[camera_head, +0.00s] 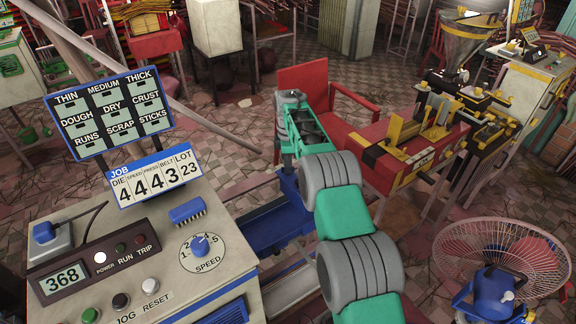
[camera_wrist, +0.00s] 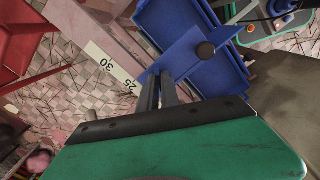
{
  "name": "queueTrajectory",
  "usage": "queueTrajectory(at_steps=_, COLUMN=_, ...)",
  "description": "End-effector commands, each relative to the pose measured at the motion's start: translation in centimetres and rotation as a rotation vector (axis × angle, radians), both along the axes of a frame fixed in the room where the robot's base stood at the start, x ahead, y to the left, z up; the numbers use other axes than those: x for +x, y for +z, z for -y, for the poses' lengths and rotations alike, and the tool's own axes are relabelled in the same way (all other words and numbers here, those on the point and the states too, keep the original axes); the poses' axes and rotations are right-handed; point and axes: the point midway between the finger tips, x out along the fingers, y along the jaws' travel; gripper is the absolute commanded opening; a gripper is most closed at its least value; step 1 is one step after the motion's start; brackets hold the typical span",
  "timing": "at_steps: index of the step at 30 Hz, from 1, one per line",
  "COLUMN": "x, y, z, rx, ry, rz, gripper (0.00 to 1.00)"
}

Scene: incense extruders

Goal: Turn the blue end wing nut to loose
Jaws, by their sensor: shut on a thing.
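In the wrist view, the two dark fingers of my gripper (camera_wrist: 160,80) are close together at the near left end of a blue winged piece, the blue end wing nut (camera_wrist: 182,62). They are shut on its blue edge, and the exact contact is partly hidden by the fingers. A dark round knob (camera_wrist: 205,50) stands on the blue part, up and to the right of the fingertips. A white scale strip (camera_wrist: 113,66) marked 25 and 30 lies just left of the fingertips. In the head view, my arm hides the gripper and the wing nut.
A blue tray (camera_head: 262,231) lies beside my arm in the head view; it also shows in the wrist view (camera_wrist: 165,18). A control console (camera_head: 225,255) stands at left front. A fan (camera_head: 500,265) is at lower right. A red chair (camera_head: 312,92) and a red machine (camera_head: 385,150) stand beyond my arm.

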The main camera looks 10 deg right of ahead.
Motion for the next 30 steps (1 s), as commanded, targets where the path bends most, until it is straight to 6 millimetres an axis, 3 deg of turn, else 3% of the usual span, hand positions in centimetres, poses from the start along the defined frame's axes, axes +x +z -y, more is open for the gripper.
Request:
queueTrajectory(at_steps=9, x=0.1, y=0.1, z=0.1, rx=0.001, ry=-0.001, rz=0.003, gripper=0.28)
queueTrajectory(at_steps=17, x=0.1, y=0.4, z=0.1, rx=0.000, ry=-0.001, rz=0.002, gripper=0.28)
queueTrajectory(at_steps=30, x=0.1, y=7.5, z=0.0, rx=0.001, ry=0.000, rz=0.003, gripper=0.28)
